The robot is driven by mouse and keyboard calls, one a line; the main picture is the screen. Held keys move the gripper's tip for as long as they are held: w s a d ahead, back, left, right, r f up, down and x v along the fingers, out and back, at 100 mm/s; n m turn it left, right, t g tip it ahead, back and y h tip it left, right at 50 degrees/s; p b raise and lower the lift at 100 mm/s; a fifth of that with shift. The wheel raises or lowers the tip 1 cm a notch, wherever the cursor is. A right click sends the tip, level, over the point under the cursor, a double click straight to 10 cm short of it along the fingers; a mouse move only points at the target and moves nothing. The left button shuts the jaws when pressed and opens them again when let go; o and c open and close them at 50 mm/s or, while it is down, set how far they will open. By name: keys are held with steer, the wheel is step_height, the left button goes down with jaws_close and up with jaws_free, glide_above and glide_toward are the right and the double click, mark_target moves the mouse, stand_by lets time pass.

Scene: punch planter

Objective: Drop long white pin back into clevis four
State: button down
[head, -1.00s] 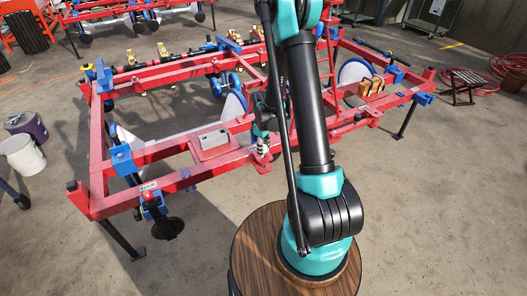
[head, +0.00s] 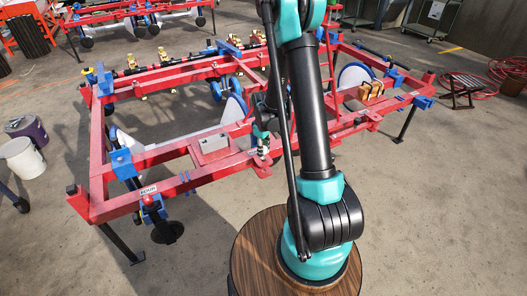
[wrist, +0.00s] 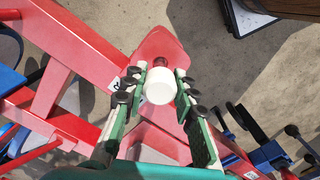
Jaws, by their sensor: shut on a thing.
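In the wrist view the long white pin (wrist: 159,86) shows end-on as a round white head between the fingers of my gripper (wrist: 161,92). The fingers are shut on it, one on each side. Behind it is a red pointed plate (wrist: 160,48) on the planter frame, with a small brownish round part beside the pin head. The pin's lower end is hidden, so I cannot tell whether it is in a clevis hole. In the head view my gripper (head: 263,146) is just above a red lug (head: 262,170) on the frame's front bar. No clevis number is clearly readable there.
The red planter frame (head: 95,150) spreads across the floor with blue brackets (head: 122,162) and a grey block (head: 213,142) on its beam. A brown wooden round top (head: 262,240) is in front. A white bucket (head: 21,158) stands at left. Floor at front left is clear.

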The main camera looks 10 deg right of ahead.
steer(key=shift+f, duration=1.4)
steer(key=shift+r, duration=1.4)
steer(key=shift+f, duration=1.5)
steer(key=shift+r, duration=0.1)
steer(key=shift+r, duration=1.4)
